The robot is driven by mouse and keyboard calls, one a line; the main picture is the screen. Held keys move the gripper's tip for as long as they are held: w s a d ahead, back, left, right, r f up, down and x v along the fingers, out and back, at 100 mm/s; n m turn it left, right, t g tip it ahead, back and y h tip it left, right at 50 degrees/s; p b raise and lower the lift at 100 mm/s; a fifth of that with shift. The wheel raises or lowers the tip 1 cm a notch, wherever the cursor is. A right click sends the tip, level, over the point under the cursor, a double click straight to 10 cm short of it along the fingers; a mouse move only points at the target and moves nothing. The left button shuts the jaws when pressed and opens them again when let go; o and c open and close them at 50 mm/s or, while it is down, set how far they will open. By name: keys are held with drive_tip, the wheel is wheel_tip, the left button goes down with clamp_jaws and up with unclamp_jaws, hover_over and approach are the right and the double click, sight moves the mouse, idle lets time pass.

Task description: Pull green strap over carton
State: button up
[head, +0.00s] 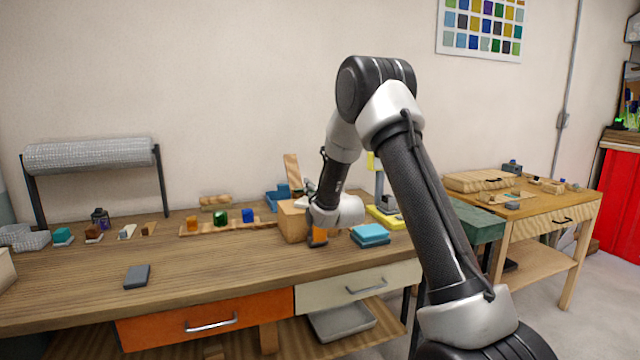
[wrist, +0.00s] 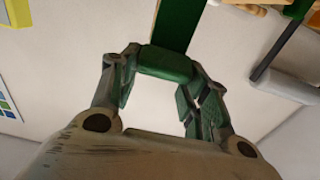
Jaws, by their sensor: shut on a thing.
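The carton (head: 291,222) is a plain tan box near the right part of the workbench. My gripper (wrist: 164,76) is at the carton's right side in the head view, where my own wrist largely hides its fingers. In the wrist view its two fingers are closed on a thick green end piece of the green strap (wrist: 181,26). The strap runs from there up to the top edge of the picture. I cannot make out the strap in the head view, nor whether it touches the carton.
The carton stands on the wooden workbench (head: 80,285). Teal blocks (head: 370,234) lie right of my wrist. A wooden strip with coloured blocks (head: 205,228) lies left of the carton. A grey block (head: 137,276) lies front left. The bench front is mostly clear.

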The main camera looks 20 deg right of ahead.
drive_tip(key=shift+s+f+t, duration=0.35)
drive_tip(key=shift+f+t, duration=0.15)
drive_tip(key=shift+f, duration=1.25)
drive_tip(key=shift+s+f+t, duration=0.35)
drive_tip(key=shift+f+t, duration=0.15)
drive_tip(key=shift+f, duration=1.2)
drive_tip(key=shift+s+f+t, duration=0.35)
drive_tip(key=shift+f+t, duration=0.15)
drive_tip(key=shift+f, duration=1.25)
drive_tip(key=o, duration=1.5)
drive_tip(key=shift+c, duration=0.2)
drive_tip(key=shift+w+r, duration=0.1)
drive_tip(key=shift+r, duration=0.05)
wheel_tip(320, 180, up, 10)
